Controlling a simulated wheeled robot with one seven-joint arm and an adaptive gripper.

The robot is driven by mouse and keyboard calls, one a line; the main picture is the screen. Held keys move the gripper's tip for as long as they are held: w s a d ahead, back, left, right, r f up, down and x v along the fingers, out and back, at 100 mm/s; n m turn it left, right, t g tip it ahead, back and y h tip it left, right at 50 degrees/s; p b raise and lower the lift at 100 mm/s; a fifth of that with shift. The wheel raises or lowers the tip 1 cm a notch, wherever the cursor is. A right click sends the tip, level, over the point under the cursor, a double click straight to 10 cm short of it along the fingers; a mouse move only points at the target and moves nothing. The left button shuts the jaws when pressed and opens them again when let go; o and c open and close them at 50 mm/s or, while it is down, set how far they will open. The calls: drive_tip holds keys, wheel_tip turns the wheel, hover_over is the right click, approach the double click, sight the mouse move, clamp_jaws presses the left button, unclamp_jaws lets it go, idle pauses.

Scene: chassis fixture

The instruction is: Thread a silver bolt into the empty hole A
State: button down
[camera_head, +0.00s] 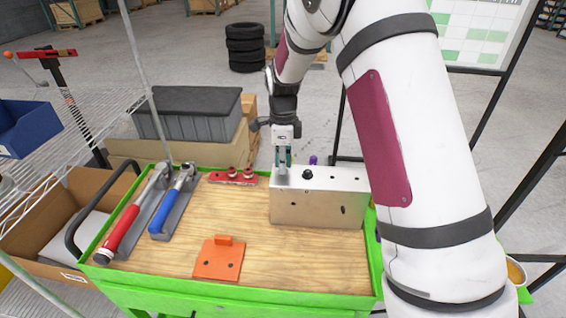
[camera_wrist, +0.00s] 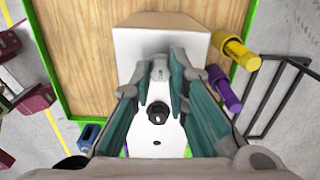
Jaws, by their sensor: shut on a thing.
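The silver chassis box (camera_head: 318,205) stands at the back right of the work table. A black bolt or fitting (camera_head: 307,174) sits in its top face and also shows in the wrist view (camera_wrist: 157,113). A dark hole (camera_wrist: 157,143) lies in line with it. No letter A is readable. My gripper (camera_head: 283,162) points down over the left end of the box top. It is shut on a silver bolt (camera_wrist: 160,72), seen between the teal finger pads in the wrist view. The fingers hide where the bolt's lower end meets the box, so I cannot tell whether it is in a hole.
A red holder (camera_head: 232,177) with several bolts stands left of the box. A red-handled tool (camera_head: 125,220) and a blue-handled tool (camera_head: 170,208) lie in grey rests at the left. An orange plate (camera_head: 218,260) lies in front. Yellow (camera_wrist: 240,52) and purple (camera_wrist: 222,90) cylinders stand beside the box.

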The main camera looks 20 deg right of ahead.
drive_tip(key=n, duration=0.5)
drive_tip(key=shift+f, duration=0.2)
drive_tip(key=n, duration=0.5)
drive_tip(key=shift+s+f+b, duration=0.1)
drive_tip(key=shift+s+b, duration=0.05)
drive_tip(key=shift+b, duration=0.15)
drive_tip(key=m, duration=0.3)
drive_tip(key=shift+a+f+m, duration=0.1)
drive_tip(key=shift+m, duration=0.3)
drive_tip(key=m, duration=0.4)
drive_tip(key=shift+m, duration=0.4)
drive_tip(key=m+p, duration=0.1)
drive_tip(key=m, duration=0.3)
drive_tip(key=shift+f+m, duration=0.1)
drive_tip(key=shift+m, duration=1.1)
